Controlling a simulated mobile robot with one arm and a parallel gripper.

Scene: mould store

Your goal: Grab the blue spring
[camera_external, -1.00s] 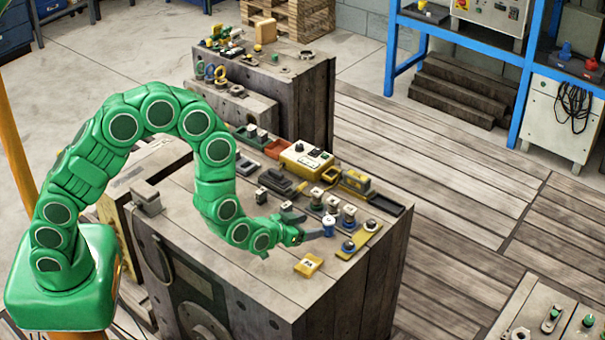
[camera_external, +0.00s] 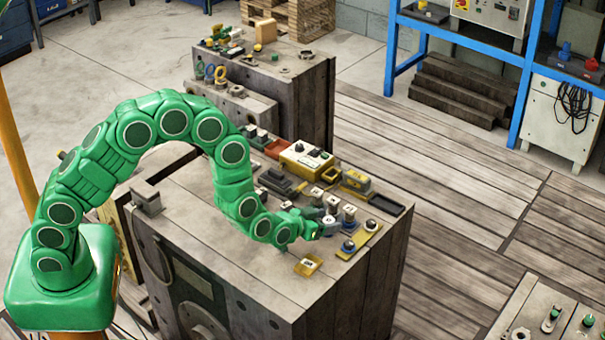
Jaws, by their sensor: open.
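My gripper (camera_external: 328,222) is open, low over the right part of the near wooden block (camera_external: 225,250). Its grey fingers are at a small white-topped piece with some blue on it (camera_external: 329,228), which they partly cover. I cannot tell whether they touch it. Another small part with a blue base (camera_external: 348,246) stands just to the right on a yellow plate (camera_external: 366,238). The pieces are too small to tell for sure which one is the blue spring.
Several upright pieces with pale tops, such as one post (camera_external: 349,213), crowd around the gripper. A yellow tag (camera_external: 308,265) lies in front. The block's front left is clear.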

